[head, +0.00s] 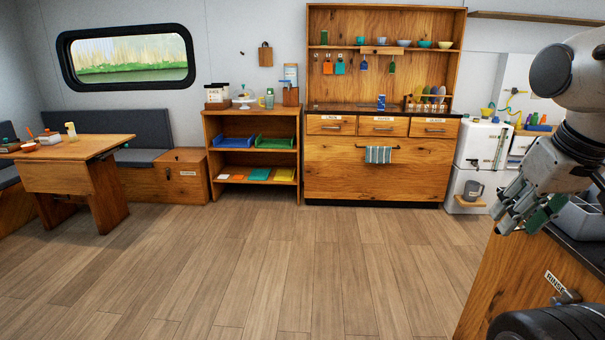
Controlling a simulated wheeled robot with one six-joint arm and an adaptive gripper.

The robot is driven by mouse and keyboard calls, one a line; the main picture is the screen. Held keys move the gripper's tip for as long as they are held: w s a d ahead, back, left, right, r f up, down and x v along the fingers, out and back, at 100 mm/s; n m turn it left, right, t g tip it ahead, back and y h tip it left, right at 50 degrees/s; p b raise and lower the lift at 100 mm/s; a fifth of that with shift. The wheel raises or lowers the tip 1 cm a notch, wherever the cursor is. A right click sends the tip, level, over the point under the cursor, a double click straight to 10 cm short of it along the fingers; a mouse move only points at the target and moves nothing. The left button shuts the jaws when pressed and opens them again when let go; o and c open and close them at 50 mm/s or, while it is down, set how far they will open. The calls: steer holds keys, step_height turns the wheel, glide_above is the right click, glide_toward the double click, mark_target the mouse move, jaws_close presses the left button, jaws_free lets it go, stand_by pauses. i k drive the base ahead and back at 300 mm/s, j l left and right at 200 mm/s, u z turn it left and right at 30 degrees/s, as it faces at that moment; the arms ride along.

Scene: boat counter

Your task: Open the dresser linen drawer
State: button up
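The wooden dresser (375,170) stands against the back wall, across the room in the head view. It has a row of three drawers under its dark counter, each with a bar handle and a small label. The left drawer (331,125) has a label that seems to read "LINEN", though the print is small. All three drawers look closed. My gripper (522,214) is at the right of the view, far from the dresser and above the near counter's edge. Something green shows at its fingers; whether it is held or lies behind is unclear.
The wooden floor (240,260) is clear up to the dresser. A low shelf (250,158) with trays stands left of it, and a white unit (482,150) right of it. The near counter (530,285) fills the lower right. A striped towel (378,155) hangs on the dresser's lower front.

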mark_target(321, 124)
steer(key=i+j, duration=0.2)
steer(key=i, duration=0.25)
steer(key=i+j, duration=0.2)
steer(key=i, duration=0.25)
steer(key=i+z, duration=0.1)
steer(key=i, duration=0.9)
steer(key=i+j, duration=0.2)
steer(key=i, duration=0.75)
steer(key=i+l, duration=0.1)
steer(key=i, duration=0.6)
steer(key=i+l+z, duration=0.1)
steer(key=i, duration=0.6)
